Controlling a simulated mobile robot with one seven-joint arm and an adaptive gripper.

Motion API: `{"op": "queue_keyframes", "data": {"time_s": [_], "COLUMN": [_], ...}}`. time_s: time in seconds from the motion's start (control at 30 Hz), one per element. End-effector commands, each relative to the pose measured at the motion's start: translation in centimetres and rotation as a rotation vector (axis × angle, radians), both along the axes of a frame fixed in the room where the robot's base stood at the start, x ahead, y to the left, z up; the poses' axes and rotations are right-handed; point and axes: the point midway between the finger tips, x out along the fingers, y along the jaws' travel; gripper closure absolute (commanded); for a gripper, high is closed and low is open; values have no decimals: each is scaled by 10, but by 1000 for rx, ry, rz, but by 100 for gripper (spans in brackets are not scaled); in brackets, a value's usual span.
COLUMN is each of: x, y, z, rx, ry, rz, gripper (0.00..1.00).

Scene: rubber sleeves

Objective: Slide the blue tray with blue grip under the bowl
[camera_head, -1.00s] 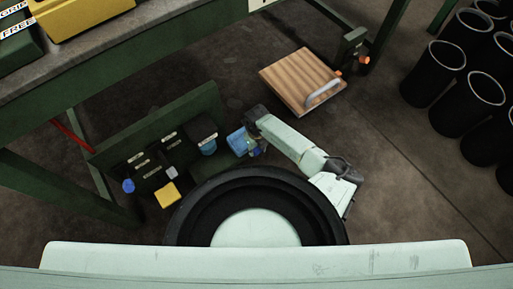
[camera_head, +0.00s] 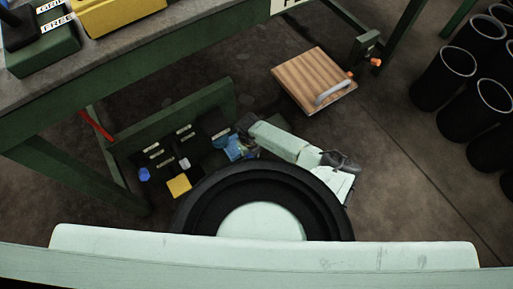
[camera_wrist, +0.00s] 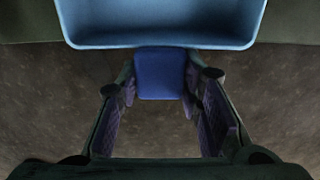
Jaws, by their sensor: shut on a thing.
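The blue tray (camera_wrist: 160,22) fills the top of the wrist view, its near wall and rim facing me. Its darker blue grip (camera_wrist: 160,75) sticks out towards me. My gripper (camera_wrist: 160,88) is shut on this grip, one finger on each side. In the head view the blue tray (camera_head: 232,149) is small, low by the dark station, at the end of my pale arm. I cannot pick out the bowl with certainty; a dark piece with a pale label (camera_head: 221,136) stands right beside the tray, partly overlapping it in the picture.
The green upright panel (camera_head: 180,118) stands behind the station. A yellow block (camera_head: 179,185), a blue round piece (camera_head: 144,174) and a small grey piece (camera_head: 184,163) lie left of the tray. A wooden board with a handle (camera_head: 312,78) lies at right. Black bins (camera_head: 443,75) stand far right.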

Motion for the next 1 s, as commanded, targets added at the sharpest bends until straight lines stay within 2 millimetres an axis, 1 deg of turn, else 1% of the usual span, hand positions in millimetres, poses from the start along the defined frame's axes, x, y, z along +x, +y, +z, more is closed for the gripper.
{"op": "queue_keyframes", "data": {"time_s": [0.33, 0.37, 0.63, 0.67, 0.9, 1.0], "x": [0, 0, 0, 0, 0, 0], "y": [2, 2, 1, 1, 1, 1], "z": [0, 0, 0, 0, 0, 3], "rx": [1, 1, 0, 0, -1, 0], "ry": [-3, -3, -3, -3, -2, -3], "rz": [2, 2, 1, 1, 1, 1], "gripper": [100, 66, 48, 47, 47, 47]}}
